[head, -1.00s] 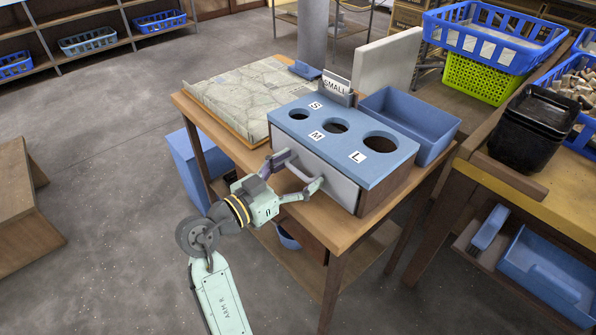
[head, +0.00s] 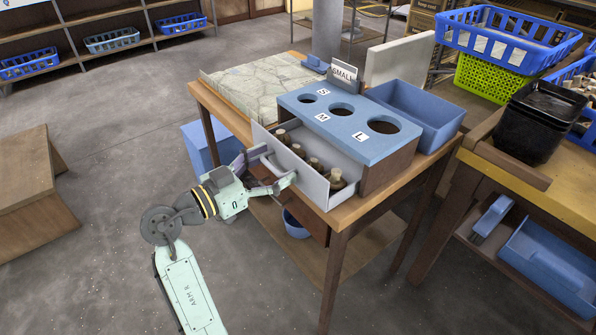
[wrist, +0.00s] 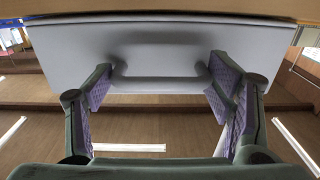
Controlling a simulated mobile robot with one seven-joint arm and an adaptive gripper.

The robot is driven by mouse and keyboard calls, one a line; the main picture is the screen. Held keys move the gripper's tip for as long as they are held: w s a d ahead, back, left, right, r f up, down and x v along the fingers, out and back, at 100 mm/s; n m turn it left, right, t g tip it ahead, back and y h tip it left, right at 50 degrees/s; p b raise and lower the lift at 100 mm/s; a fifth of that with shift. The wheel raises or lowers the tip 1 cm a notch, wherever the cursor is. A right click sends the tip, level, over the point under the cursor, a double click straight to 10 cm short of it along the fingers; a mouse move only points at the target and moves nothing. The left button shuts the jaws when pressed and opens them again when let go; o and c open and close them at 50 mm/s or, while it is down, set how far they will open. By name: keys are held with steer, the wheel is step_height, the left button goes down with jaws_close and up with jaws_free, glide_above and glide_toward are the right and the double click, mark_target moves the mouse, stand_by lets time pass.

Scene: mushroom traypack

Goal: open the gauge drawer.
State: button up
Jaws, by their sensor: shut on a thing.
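The gauge box (head: 385,150) stands on a wooden table, with a blue top holding three round holes labelled S, M and L. Its pale grey drawer (head: 309,183) is pulled out at the front, and several brownish mushrooms (head: 336,180) lie inside. My gripper (head: 276,168) is shut on the drawer's handle (head: 268,162). In the wrist view, the drawer front (wrist: 160,45) spans the top, and the handle (wrist: 160,81) lies between my two purple-padded fingers. The drawer's inside is hidden from the wrist view.
A blue open bin (head: 425,105) stands right of the box, and a grey patterned slab (head: 262,82) lies left. A "SMALL" sign (head: 344,72) stands behind. A second table with black containers (head: 540,120) is at the right.

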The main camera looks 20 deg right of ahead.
steer(key=b+v, duration=0.1)
steer(key=v, duration=0.5)
steer(key=shift+s+a+f, duration=0.1)
steer(key=o, duration=1.4)
steer(key=shift+a, duration=0.1)
steer(key=v, duration=1.1)
steer(key=shift+s+a, duration=0.25)
steer(key=shift+a, duration=0.1)
